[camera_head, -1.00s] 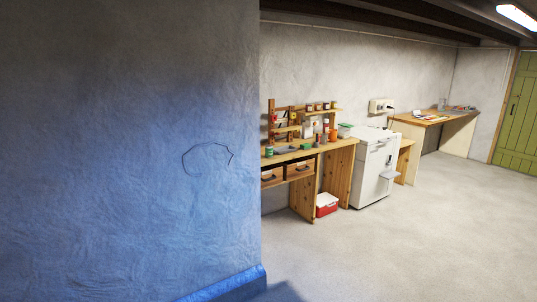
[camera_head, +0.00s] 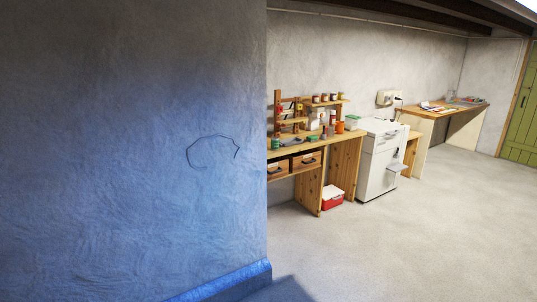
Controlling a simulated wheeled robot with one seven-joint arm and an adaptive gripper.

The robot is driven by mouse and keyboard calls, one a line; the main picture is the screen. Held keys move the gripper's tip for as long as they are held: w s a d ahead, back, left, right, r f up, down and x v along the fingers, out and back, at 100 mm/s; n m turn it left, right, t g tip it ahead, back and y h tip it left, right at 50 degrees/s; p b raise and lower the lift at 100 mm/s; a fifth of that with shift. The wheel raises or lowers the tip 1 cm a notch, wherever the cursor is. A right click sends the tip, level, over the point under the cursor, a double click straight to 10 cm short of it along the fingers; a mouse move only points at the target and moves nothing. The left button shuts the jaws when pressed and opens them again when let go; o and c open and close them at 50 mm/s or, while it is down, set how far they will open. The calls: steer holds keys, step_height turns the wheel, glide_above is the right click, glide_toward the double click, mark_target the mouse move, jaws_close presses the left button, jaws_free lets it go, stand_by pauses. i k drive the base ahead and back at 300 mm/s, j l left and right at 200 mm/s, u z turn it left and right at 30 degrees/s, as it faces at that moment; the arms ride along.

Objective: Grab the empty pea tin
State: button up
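A wooden workbench (camera_head: 345,150) stands along the back wall, just past the edge of the near wall. Several small tins, jars and boxes crowd its top and a small shelf rack (camera_head: 290,112). A green tin (camera_head: 276,143) stands at the bench's left end. An orange container (camera_head: 340,127) stands near its right end. They are too small to tell which one is the empty pea tin. My gripper is not in view.
A near wall (camera_head: 130,150) with a blue base strip (camera_head: 225,284) fills the left half. A white appliance (camera_head: 379,160) and a second table (camera_head: 440,112) stand right of the bench. A red box (camera_head: 333,197) is on the floor. The floor (camera_head: 430,240) is clear.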

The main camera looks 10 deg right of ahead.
mark_target(275, 144)
steer(key=i+l+z, duration=0.15)
steer(key=i+z, duration=0.25)
steer(key=i, duration=0.6)
steer(key=i+j+z, duration=0.2)
steer(key=i+z, duration=0.2)
steer(key=i, duration=0.55)
steer(key=i+u, duration=0.15)
steer(key=i, duration=0.35)
steer(key=i+u, duration=0.15)
steer(key=i, duration=0.35)
steer(key=i+l+u, duration=0.2)
steer(key=i, duration=0.3)
steer(key=i+l+u, duration=0.15)
steer(key=i, duration=0.35)
steer(key=i+l+u, duration=0.15)
steer(key=i, duration=0.35)
steer(key=i+l+u, duration=0.15)
steer(key=i+l, duration=0.25)
steer(key=i, duration=0.05)
